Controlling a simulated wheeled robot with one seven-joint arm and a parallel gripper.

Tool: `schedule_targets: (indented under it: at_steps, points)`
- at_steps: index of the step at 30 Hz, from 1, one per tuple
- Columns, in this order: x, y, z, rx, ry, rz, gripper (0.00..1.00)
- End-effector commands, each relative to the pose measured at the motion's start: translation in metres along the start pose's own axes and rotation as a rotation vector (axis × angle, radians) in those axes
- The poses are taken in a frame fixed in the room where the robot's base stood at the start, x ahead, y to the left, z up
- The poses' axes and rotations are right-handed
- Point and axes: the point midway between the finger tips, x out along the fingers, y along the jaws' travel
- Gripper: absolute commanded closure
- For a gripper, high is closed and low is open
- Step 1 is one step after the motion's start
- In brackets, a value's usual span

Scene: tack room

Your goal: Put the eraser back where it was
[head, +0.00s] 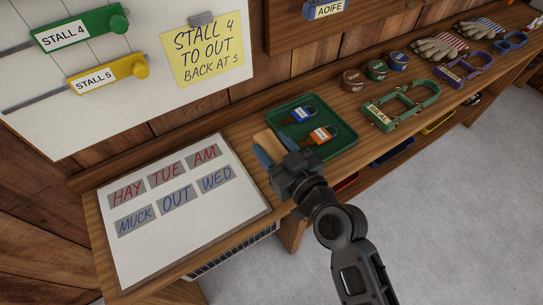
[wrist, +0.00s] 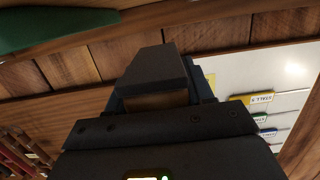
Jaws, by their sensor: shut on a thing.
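My gripper (head: 270,152) is shut on the eraser (head: 267,141), a block with a tan, wood-coloured part. In the head view it is over the wooden bench, between the white board with word strips and the green tray. My gripper covers much of the eraser. I cannot tell whether the eraser touches the bench.
The white board (head: 165,258) lies on the bench (head: 242,137) at left. The green tray (head: 345,137) holds a blue and an orange padlock. Tins (head: 376,70), a green halter (head: 412,104) and gloves lie further right. A wall board (head: 130,75) carries stall tags and a yellow note (head: 203,52).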

Motion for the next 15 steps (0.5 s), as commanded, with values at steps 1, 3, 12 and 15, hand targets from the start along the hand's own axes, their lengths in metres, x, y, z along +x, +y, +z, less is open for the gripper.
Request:
schedule_targets:
  at_steps: [1, 3, 12, 15]
  points:
    - [0.001, 0.000, 0.008, 0.001, 0.000, 0.000, 0.84]
    - [0.002, 0.000, 0.013, 0.000, 0.002, 0.000, 0.84]
    - [0.007, 0.000, 0.049, 0.001, 0.001, 0.000, 0.84]
    - [0.014, 0.000, 0.050, 0.000, 0.002, -0.001, 0.84]
